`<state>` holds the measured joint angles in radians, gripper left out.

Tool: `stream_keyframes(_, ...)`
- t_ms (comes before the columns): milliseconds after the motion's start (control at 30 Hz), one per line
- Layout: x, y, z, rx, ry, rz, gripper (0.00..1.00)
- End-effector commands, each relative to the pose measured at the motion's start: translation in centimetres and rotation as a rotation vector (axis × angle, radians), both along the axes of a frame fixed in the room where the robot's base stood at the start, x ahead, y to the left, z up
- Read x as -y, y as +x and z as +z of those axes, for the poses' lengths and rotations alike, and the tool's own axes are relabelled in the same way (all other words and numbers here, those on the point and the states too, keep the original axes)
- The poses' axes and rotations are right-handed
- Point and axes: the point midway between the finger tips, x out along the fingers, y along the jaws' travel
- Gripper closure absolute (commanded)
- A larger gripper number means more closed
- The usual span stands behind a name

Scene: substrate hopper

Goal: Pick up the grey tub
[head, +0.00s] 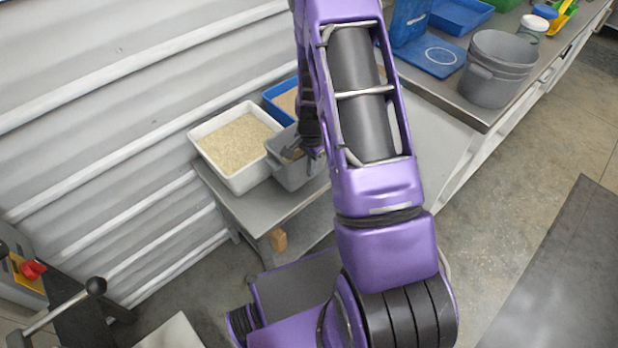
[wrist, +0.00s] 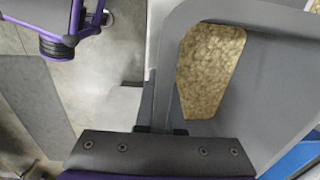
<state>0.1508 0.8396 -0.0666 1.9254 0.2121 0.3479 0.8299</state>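The grey tub (head: 290,174) stands on the low grey table beside a white tub, partly hidden by my arm. In the wrist view its rim and wall (wrist: 270,80) fill the right side, with tan grains inside. My gripper (head: 300,150) is at the tub's rim, mostly hidden behind my arm in the head view. In the wrist view the gripper (wrist: 160,105) has its fingers close together, with the tub's wall between them. The tub looks to rest on the table; I see no clear gap under it.
A white tub (head: 236,146) of tan grains stands close on the left, and a blue tub (head: 280,93) behind. The low table (head: 255,205) is against a ribbed wall. A grey bucket (head: 497,70) and blue containers (head: 460,14) stand on the counter at right.

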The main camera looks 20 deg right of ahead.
Motion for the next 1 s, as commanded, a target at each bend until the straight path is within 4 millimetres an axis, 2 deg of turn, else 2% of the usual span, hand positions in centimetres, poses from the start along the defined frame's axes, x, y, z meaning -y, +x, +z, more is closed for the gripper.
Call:
stream_keyframes(167, 0.1, 0.1, -0.9, 0.002, 0.000, -0.001, 1.00)
stream_keyframes(400, 0.0, 0.0, -4.1, 0.001, 0.000, 0.000, 1.00)
stream_keyframes(800, 0.0, 0.1, -4.7, 0.002, 0.000, 0.000, 1.00)
stream_keyframes(1000, 0.0, 0.0, -4.6, 0.000, 0.000, 0.000, 0.65)
